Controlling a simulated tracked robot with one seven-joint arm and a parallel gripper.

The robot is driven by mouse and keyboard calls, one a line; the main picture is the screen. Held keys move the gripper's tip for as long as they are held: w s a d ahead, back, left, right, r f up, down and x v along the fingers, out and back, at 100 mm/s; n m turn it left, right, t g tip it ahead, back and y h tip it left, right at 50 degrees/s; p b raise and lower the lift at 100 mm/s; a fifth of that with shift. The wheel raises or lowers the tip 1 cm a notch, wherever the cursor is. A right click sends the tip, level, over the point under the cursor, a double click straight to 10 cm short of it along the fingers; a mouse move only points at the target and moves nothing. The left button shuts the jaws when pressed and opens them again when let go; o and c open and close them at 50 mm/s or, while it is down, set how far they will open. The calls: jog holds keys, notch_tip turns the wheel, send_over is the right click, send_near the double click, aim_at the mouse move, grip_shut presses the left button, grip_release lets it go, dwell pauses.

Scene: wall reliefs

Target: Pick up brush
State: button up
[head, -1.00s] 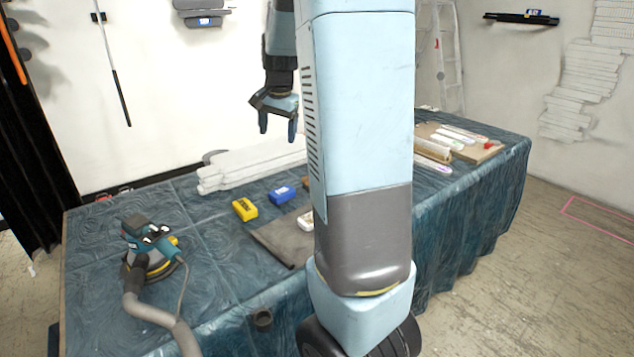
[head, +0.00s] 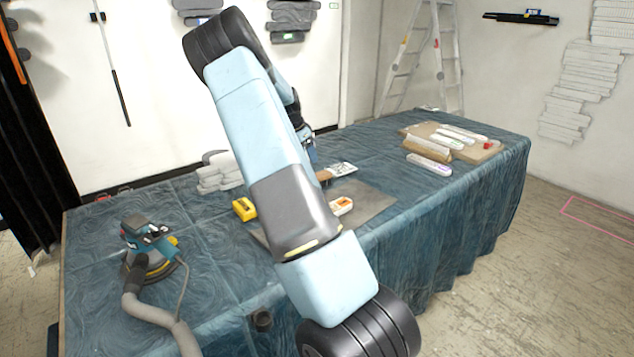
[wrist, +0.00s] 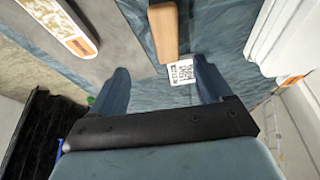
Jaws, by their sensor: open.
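The wooden handle of what looks like the brush (wrist: 164,32) is at the top middle of the wrist view, with a white, dark-patterned piece at its near end. In the head view the brush (head: 324,175) lies on the table just right of my arm, partly hidden by it. My gripper (wrist: 160,84) is open and empty. Its two fingers point toward the table, with the patterned piece showing near the right finger and the handle beyond the fingertips. In the head view my gripper (head: 309,150) is mostly hidden behind my arm.
A white tool with an orange label (head: 342,206) lies on the grey mat (head: 375,200). A yellow box (head: 243,209) and a sander with hose (head: 150,255) are at left. White strips (head: 215,178) lie behind my arm. A board with tools (head: 485,150) is at far right.

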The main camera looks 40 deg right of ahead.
jog(key=x, duration=1)
jog(key=shift+w+d+r, duration=0.1)
jog(key=shift+w+d, duration=0.25)
jog(key=shift+w+x, duration=0.1)
jog(key=shift+x, duration=1.2)
jog(key=shift+w+x, duration=0.15)
jog(key=shift+x, duration=1.1)
jog(key=c, duration=1.1)
